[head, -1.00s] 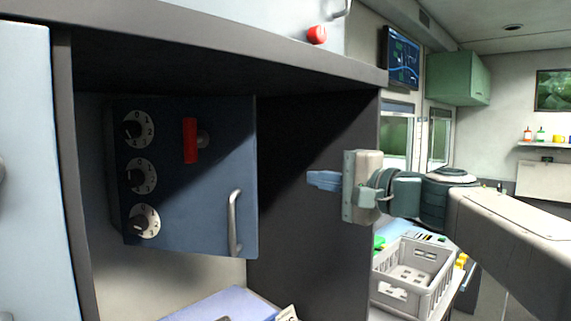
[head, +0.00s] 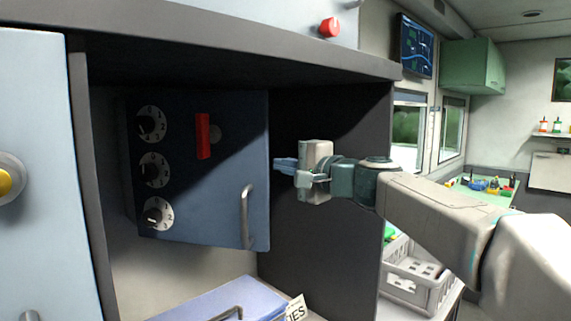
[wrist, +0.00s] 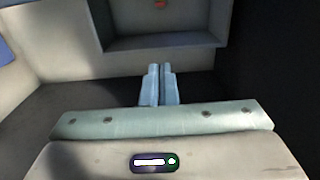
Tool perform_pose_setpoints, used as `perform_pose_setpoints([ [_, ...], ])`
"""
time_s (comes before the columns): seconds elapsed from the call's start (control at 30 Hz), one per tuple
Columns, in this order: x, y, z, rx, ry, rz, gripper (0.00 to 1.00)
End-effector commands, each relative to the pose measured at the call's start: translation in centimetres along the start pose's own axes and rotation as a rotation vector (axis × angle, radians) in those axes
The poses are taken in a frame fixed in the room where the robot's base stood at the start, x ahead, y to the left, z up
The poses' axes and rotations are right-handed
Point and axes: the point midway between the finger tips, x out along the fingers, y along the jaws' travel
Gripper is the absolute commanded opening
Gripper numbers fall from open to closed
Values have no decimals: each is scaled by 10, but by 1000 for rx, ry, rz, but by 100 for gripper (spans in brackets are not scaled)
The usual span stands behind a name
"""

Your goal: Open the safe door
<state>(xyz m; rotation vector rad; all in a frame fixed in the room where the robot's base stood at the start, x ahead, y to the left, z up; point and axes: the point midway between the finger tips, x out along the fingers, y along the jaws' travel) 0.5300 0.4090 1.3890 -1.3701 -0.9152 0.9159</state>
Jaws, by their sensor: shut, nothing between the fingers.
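The safe door (head: 215,175) is a dark blue panel inside a dark-framed cubby. It has white dials (head: 153,170) down its left side, a red lever (head: 203,136) near the top and a vertical metal handle (head: 246,215) at its lower right. My gripper (head: 277,163) is just right of the door's right edge, above and right of the handle. Its fingers are shut and empty, pointing left, and also show in the wrist view (wrist: 161,70). The wrist view shows a grey recess (wrist: 160,42) with a small orange-red thing inside.
The cubby's dark right wall (head: 330,235) stands beside my gripper, and its top board (head: 240,50) is above. A lavender-blue case (head: 205,300) with a handle lies below the safe. A grey crate (head: 420,278) stands to the right.

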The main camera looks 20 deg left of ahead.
Motion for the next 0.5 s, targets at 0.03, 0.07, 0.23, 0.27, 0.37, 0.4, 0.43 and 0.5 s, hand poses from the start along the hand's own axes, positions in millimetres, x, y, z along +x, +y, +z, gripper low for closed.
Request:
perform_pose_setpoints([
  [0.03,1,0,0,0,0,0,0],
  [0.07,1,0,0,0,0,0,0],
  [0.23,1,0,0,0,0,0,0],
  [0.27,1,0,0,0,0,0,0],
  [0.37,1,0,1,0,0,0,0],
  [0.4,1,1,3,0,-1,0,0],
  [0.43,1,1,4,-1,-1,0,0],
  [0.5,1,1,9,-1,-2,0,0],
])
